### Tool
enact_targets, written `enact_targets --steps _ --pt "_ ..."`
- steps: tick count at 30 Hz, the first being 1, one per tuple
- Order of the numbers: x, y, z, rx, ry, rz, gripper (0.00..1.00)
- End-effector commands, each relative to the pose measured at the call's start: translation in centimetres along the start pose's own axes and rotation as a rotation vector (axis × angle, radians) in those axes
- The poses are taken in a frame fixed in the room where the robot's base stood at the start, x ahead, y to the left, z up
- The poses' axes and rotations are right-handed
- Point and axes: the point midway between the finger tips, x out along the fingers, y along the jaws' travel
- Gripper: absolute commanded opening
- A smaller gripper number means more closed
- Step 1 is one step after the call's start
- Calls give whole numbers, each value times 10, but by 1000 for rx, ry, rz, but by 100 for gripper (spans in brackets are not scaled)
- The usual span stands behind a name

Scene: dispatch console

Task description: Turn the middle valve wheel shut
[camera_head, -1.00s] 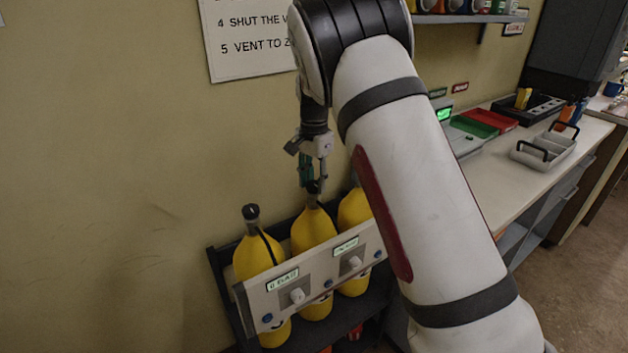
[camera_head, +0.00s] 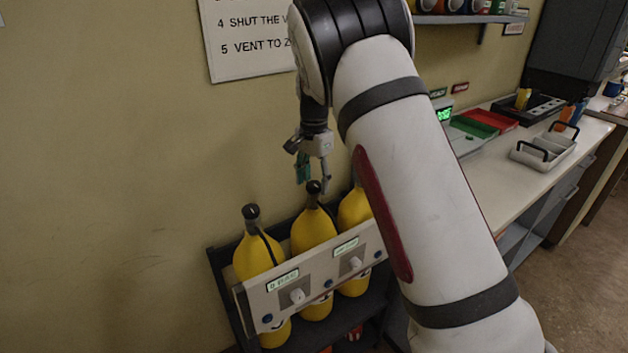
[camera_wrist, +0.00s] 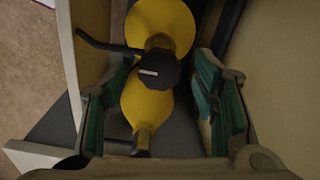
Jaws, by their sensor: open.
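Three yellow cylinders stand in a dark rack. The middle cylinder (camera_head: 313,232) has a small black valve wheel (camera_head: 313,187) on top. My gripper (camera_head: 314,180) hangs just above this wheel, pointing down, with its fingers apart and nothing held. In the wrist view, the dark valve wheel (camera_wrist: 158,70) with a pale mark on it sits between the two green-padded fingers of my gripper (camera_wrist: 157,98), apart from both. Whether the fingertips reach down to the wheel's level is hard to tell. The wheel of the right cylinder (camera_head: 352,212) is hidden behind my arm.
The left cylinder (camera_head: 257,255) has its own black wheel (camera_head: 251,211). A pale panel (camera_head: 318,278) with knobs and labels crosses the rack's front. The wall with a printed sheet (camera_head: 245,50) is close behind. A counter (camera_head: 535,175) with trays lies right.

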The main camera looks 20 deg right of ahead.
Motion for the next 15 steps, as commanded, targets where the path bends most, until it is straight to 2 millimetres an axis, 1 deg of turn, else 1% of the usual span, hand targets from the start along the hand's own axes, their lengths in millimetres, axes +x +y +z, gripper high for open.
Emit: enact_targets --steps 5,9,15 --pt "-24 -1 -1 -1 2 -6 54" --pt "-53 -1 -1 0 3 -6 54" --pt "-91 0 -1 0 2 -4 54"
